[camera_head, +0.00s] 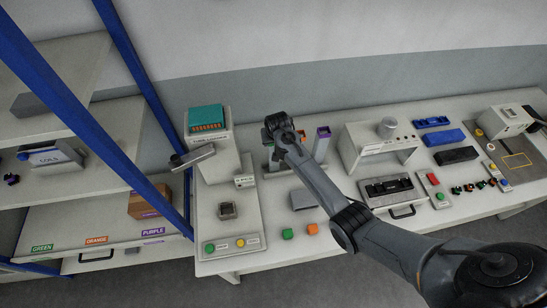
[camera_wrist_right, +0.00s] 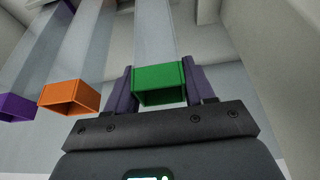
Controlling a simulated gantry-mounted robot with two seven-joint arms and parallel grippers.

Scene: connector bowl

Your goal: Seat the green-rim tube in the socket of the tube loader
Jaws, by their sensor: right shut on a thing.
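The green-rim tube (camera_wrist_right: 160,84) is a square tube with a green collar, seen end-on in the right wrist view. My right gripper (camera_wrist_right: 160,88) has its fingers on both sides of the green collar and is shut on it. In the head view my right wrist covers most of that tube. The tube loader (camera_head: 208,138) stands at the left of the bench, with a teal top. A dark square fitting (camera_head: 228,210), which looks like a socket, sits on its base and appears empty. My left gripper is in neither view.
An orange-rim tube (camera_wrist_right: 70,97) and a purple-rim tube (camera_wrist_right: 15,107) stand beside the held tube. The purple one shows in the head view (camera_head: 323,133). A white machine (camera_head: 380,150) stands to the right. Green and orange blocks (camera_head: 311,229) lie in front. Blue shelf posts stand left.

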